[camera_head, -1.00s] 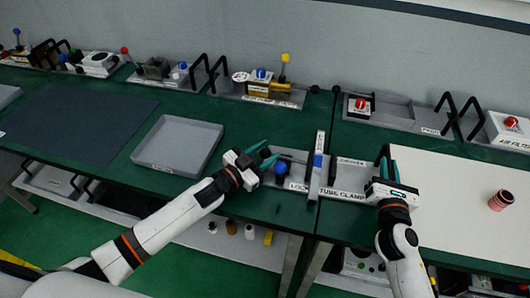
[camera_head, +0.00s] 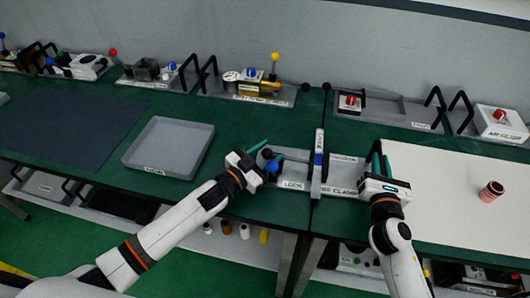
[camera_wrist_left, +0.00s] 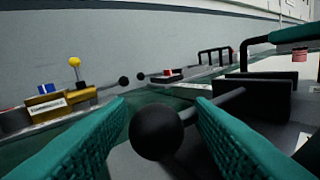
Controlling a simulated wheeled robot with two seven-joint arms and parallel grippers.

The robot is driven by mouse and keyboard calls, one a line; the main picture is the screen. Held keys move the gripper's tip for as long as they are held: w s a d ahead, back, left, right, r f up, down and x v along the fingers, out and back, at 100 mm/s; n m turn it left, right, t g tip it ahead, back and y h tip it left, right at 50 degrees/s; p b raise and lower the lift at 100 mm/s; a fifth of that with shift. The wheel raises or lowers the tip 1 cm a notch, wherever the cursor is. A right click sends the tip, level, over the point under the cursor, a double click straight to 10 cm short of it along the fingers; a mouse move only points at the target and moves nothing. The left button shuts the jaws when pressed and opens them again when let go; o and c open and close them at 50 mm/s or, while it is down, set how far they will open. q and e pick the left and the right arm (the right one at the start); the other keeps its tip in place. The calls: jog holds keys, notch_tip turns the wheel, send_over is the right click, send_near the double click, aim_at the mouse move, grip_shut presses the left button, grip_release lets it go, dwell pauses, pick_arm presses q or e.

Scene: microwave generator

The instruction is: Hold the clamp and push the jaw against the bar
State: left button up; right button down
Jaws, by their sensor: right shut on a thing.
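The clamp (camera_head: 317,190) is a grey base plate at the bench's front edge, with labels reading LOCK and what looks like TUBE CLAMP. An upright pale bar (camera_head: 319,155) with a blue patch crosses it. A blue knob (camera_head: 273,166) sits at its left end. My left gripper (camera_head: 262,151) is open there. In the left wrist view its green fingers stand on both sides of a black ball (camera_wrist_left: 156,132), whose rod runs right to a black block (camera_wrist_left: 258,98), perhaps the jaw. My right gripper (camera_head: 381,160) is shut on the clamp's black handle at the right end, mostly hidden by its fingers.
A grey tray (camera_head: 135,158) lies left of the clamp, and a dark mat (camera_head: 65,125) beyond it. A white sheet (camera_head: 445,205) with a red cylinder (camera_head: 491,191) covers the right bench. Stations with black handles line the back. The green surface behind the clamp is clear.

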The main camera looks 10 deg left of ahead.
pick_arm(q)
jog(key=shift+a, duration=0.1)
pick_arm(e)
jog(key=shift+f, duration=0.35)
pick_arm(q)
jog(key=v, duration=1.2)
pick_arm(e)
jog(key=c, duration=1.5)
grip_release()
pick_arm(q)
jog(key=shift+w, duration=0.1)
pick_arm(e)
jog(key=shift+o, duration=1.1)
jog(key=shift+w+r, duration=0.1)
jog(key=shift+r, duration=0.05)
jog(key=s, duration=1.2)
jog(key=shift+d, duration=0.3)
pick_arm(q)
jog(key=shift+f, duration=0.1)
